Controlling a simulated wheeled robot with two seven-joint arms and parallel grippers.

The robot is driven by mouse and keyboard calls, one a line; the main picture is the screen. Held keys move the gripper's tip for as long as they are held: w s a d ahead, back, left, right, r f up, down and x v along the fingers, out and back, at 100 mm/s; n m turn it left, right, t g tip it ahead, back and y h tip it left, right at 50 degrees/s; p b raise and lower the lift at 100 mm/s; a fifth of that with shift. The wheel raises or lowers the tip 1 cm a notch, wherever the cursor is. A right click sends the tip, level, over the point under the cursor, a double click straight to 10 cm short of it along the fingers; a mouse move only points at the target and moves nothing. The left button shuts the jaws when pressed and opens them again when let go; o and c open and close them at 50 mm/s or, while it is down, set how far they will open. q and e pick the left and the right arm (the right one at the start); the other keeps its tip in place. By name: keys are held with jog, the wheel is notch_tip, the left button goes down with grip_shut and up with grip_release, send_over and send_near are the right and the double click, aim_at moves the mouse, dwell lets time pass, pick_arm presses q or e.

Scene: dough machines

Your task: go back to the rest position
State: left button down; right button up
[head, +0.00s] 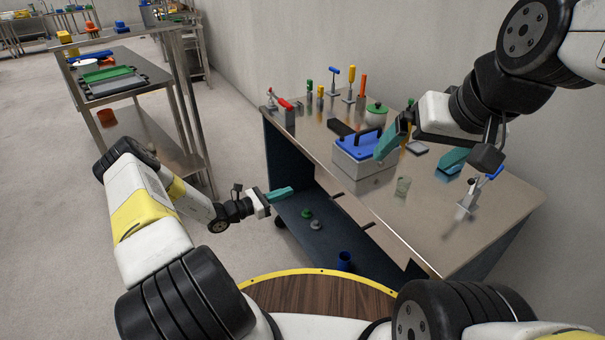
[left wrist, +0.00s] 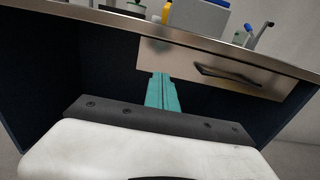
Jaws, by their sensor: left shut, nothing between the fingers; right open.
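My left gripper (head: 281,194) has teal fingers and is shut and empty. It hangs in front of the metal workbench (head: 440,235), below the level of its top. In the left wrist view its fingers (left wrist: 162,92) are together, pointing at the bench's drawer front (left wrist: 215,70). My right gripper (head: 420,150) is open above the right part of the bench top, its teal fingers spread wide apart. One finger overlaps the blue-lidded grey box (head: 358,158) in the head view. I cannot tell whether it touches anything.
A metal rack (head: 165,140) stands at left. The floor between is clear.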

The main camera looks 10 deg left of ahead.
pick_arm(q)
jog(key=shift+v, duration=0.8)
jog(key=shift+r, duration=0.1)
jog(key=s+d+r+m+g+y, duration=0.25)
jog(key=s+r+m, duration=0.2)
jog(key=r, duration=0.35)
jog(key=s+d+r+m+g+y, duration=0.1)
jog(key=s+d+r+m+g, duration=0.2)
jog(key=r+m, duration=0.35)
jog(key=s+d+r+m+g+y, duration=0.1)
jog(key=s+r+m+g, duration=0.3)
jog(key=r, duration=0.4)
jog(key=s+a+r+m+t+y, duration=0.2)
jog(key=s+r+m+y, duration=0.2)
jog(key=s+r, duration=0.4)
jog(key=s+a+r+m+t+y, duration=0.3)
jog(key=s+r+m, duration=0.3)
jog(key=s+r, duration=0.3)
jog(key=s+y, duration=0.1)
jog(key=s, duration=0.2)
jog(key=shift+s+a+m, duration=0.25)
jog(key=shift+m, duration=0.05)
jog(key=shift+r, duration=0.1)
